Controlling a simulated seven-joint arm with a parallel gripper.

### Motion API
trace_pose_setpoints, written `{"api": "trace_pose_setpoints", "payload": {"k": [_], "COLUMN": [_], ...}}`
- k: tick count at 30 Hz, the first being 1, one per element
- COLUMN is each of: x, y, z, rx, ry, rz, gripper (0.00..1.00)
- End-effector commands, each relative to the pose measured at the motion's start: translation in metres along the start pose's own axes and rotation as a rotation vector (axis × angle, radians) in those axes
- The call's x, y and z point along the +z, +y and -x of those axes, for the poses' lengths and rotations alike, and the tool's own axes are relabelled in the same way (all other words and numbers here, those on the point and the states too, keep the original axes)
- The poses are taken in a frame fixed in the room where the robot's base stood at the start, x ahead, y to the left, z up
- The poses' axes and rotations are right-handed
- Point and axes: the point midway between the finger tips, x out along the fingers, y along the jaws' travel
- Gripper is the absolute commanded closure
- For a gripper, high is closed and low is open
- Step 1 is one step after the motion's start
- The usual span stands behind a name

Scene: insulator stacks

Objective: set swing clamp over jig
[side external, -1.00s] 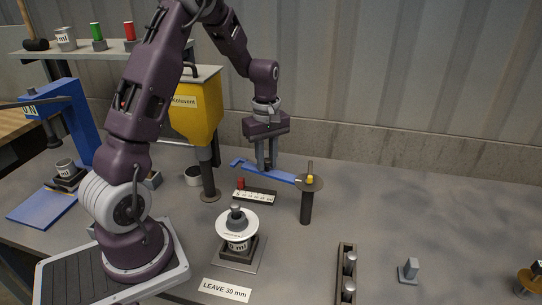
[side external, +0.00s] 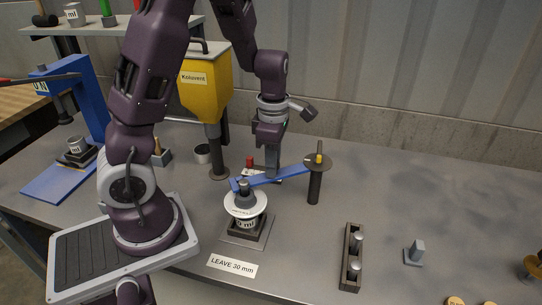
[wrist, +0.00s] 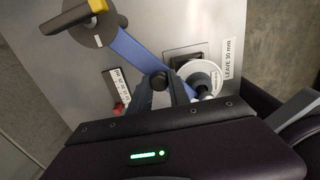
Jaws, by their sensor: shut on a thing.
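The swing clamp is a blue arm (side external: 289,173) pivoting on a dark post (side external: 314,187) with a round disc and a yellow piece on top. My gripper (side external: 271,173) is shut on the blue arm, near a dark knob (wrist: 160,80) in the wrist view. The jig (side external: 237,236) holds a white disc-shaped insulator (side external: 260,206) with a grey cap. The free end of the blue arm is at the grey cap in both views. I cannot tell whether they touch. In the wrist view the blue arm (wrist: 131,52) runs from the disc toward the insulator (wrist: 190,69).
A label reading "LEAVE 30 mm" (side external: 232,266) lies in front of the jig. A dark rack with metal pins (side external: 351,272) and a grey block (side external: 414,254) stand to the right. A yellow hopper (side external: 205,85) and blue press (side external: 85,95) stand at left. The table's back right is clear.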

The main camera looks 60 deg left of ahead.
Motion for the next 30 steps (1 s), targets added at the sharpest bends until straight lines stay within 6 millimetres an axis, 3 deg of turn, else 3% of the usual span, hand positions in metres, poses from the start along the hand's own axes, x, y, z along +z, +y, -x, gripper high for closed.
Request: {"api": "trace_pose_setpoints", "payload": {"k": [10, 25, 26, 29, 30], "x": [0.009, 0.012, 0.012, 0.011, 0.011], "y": [-0.010, -0.013, -0.013, -0.013, -0.013], "z": [0.001, 0.001, 0.001, 0.000, 0.000], "rx": [0.002, -0.001, -0.001, -0.001, -0.001], "ry": [-0.002, -0.004, -0.004, -0.003, -0.002], "rz": [0.112, 0.125, 0.125, 0.125, 0.125], "gripper": [1.00, 1.00, 0.76, 0.56, 0.56]}}
